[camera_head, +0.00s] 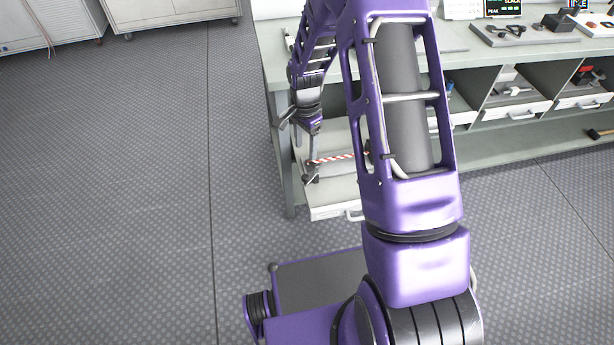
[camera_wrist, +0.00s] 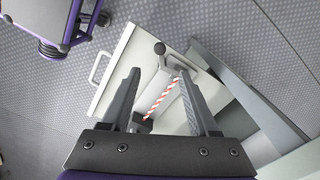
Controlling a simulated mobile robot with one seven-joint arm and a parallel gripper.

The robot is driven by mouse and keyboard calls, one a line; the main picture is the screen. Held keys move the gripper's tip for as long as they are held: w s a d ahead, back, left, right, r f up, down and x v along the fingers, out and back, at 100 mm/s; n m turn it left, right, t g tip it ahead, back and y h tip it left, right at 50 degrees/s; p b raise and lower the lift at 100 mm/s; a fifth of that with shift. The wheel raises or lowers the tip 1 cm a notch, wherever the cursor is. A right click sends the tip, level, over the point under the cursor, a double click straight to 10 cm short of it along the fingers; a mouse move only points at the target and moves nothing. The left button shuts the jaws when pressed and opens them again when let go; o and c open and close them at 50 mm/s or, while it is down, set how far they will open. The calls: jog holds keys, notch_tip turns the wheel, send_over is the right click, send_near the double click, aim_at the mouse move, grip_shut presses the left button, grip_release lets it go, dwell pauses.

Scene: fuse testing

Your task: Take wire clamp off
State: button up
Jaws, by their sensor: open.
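My gripper (camera_wrist: 158,73) is open, with its two dark fingers apart over an open white drawer (camera_wrist: 112,82) in the wrist view. A red and white striped bar (camera_wrist: 161,99) lies in the drawer, between the fingers as seen from the wrist. A grey part with a dark round knob (camera_wrist: 160,48) is at its upper end, and a dark piece is at its lower end. I cannot tell which of these is the wire clamp. In the head view my gripper (camera_head: 311,150) reaches down at the drawer, and the striped bar (camera_head: 335,158) shows beside it. Contact cannot be seen.
The drawer is pulled out of a grey workbench (camera_head: 275,65), whose frame (camera_wrist: 245,95) stands close on the right in the wrist view. Other bins (camera_head: 515,95) and tools are at the right. White cabinets (camera_head: 165,12) stand behind. The floor (camera_head: 110,180) at left is clear.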

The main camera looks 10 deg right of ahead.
aim_at(306, 176)
notch_tip(306, 176, down, 14)
jog(key=shift+r+b, duration=0.1)
jog(key=shift+b, duration=0.55)
grip_shut()
